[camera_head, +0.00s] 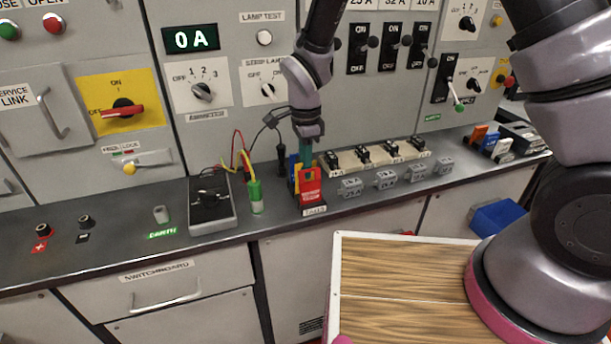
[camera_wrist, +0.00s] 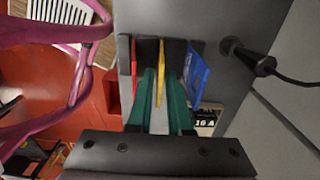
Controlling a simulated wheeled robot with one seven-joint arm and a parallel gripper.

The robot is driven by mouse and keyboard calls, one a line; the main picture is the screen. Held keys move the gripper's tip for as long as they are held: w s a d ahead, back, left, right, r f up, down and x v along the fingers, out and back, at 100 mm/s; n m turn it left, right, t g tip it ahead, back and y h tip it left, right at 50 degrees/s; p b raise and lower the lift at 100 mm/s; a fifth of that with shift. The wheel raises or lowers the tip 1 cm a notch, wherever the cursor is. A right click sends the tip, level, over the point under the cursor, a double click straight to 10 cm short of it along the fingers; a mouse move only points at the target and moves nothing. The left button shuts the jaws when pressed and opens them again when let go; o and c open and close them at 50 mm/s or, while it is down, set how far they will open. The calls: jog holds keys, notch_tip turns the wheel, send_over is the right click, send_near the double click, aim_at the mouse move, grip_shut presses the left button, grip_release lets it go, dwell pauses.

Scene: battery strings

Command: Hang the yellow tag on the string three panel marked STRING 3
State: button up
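The yellow tag (camera_wrist: 161,72) stands in a small dark rack (camera_wrist: 124,60) on the counter, between a red tag (camera_wrist: 134,62) and a blue tag (camera_wrist: 196,72). In the head view the rack carries a red front tag (camera_head: 310,188), with a blue tag (camera_head: 292,166) at its left edge. My gripper (camera_wrist: 161,82) points down into the rack. Its green fingers lie on either side of the yellow tag, with a narrow gap showing, so it looks open. In the head view the gripper (camera_head: 305,158) is just above the rack. I cannot make out a STRING 3 marking.
Left of the rack stand a green cylinder (camera_head: 256,197) with wires and a grey meter box (camera_head: 211,208). Right of it are a fuse holder row (camera_head: 375,155) and several grey blocks (camera_head: 387,179). A black probe (camera_wrist: 262,66) with a cable is close by.

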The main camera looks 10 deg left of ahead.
notch_tip(320, 180, up, 9)
jog(key=shift+f, duration=0.2)
jog(key=shift+w+d+r, duration=0.1)
jog(key=shift+d+r, duration=0.05)
jog(key=shift+r, duration=0.15)
jog(key=w+d+r+n+t+y, duration=0.2)
jog(key=d+r+n+t+y, duration=0.15)
jog(key=d+r, duration=1.5)
jog(key=s+d+r+n+t+h, duration=0.1)
jog(key=s+d+r+n+t, duration=0.2)
jog(key=s+d, duration=0.7)
jog(key=d+r+n, duration=0.2)
jog(key=d+r, duration=0.1)
jog(key=shift+s+d+r+t, duration=0.2)
jog(key=shift+d+r+t, duration=0.05)
jog(key=shift+r+t, duration=0.15)
jog(key=shift+o, duration=0.3)
jog(key=shift+h, duration=0.25)
